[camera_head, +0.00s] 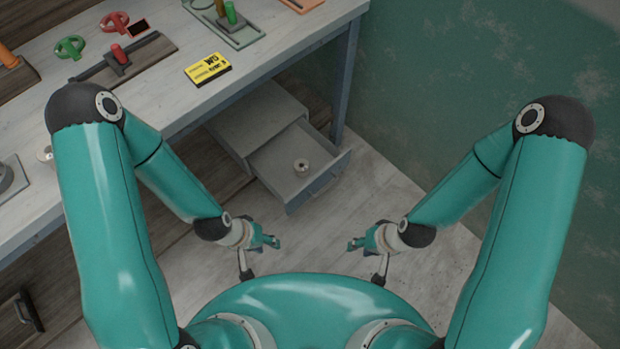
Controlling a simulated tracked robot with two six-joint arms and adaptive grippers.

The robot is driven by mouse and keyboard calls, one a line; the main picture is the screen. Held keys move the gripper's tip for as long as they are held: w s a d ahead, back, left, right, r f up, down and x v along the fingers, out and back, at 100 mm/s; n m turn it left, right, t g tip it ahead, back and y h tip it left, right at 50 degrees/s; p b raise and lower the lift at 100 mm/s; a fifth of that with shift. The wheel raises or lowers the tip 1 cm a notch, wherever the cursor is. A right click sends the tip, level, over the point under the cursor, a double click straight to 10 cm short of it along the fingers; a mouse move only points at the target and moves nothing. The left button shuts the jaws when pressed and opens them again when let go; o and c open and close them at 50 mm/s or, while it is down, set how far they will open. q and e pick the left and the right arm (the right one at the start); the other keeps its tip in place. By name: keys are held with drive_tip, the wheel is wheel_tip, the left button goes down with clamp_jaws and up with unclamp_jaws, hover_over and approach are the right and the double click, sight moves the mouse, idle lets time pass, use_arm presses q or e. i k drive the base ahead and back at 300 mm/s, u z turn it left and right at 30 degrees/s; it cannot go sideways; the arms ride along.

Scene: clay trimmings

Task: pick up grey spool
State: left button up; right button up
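A small pale grey spool (302,166) with a dark centre sits inside the pulled-out drawer (262,160) below the table. My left gripper (268,241) is below and left of the drawer in the picture, apart from the spool. My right gripper (358,244) is below and right of the drawer, also apart from the spool. Both grippers are small and seen partly side-on, so whether their fingers are open is unclear. I see nothing held in either.
The white table (290,42) overhangs the drawer cabinet (245,122). On it lie a yellow box (207,69), a red-handled tool (119,55) and green and red tape dispensers. The green wall (460,90) stands at right. Floor around the drawer front is clear.

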sight(301, 165)
drive_tip(key=z, duration=0.6)
drive_tip(key=i, duration=0.25)
drive_tip(key=u, duration=3.2)
drive_tip(key=k, duration=1.15)
drive_tip(key=z, duration=0.75)
drive_tip(key=i, duration=1.45)
drive_tip(key=z, duration=0.5)
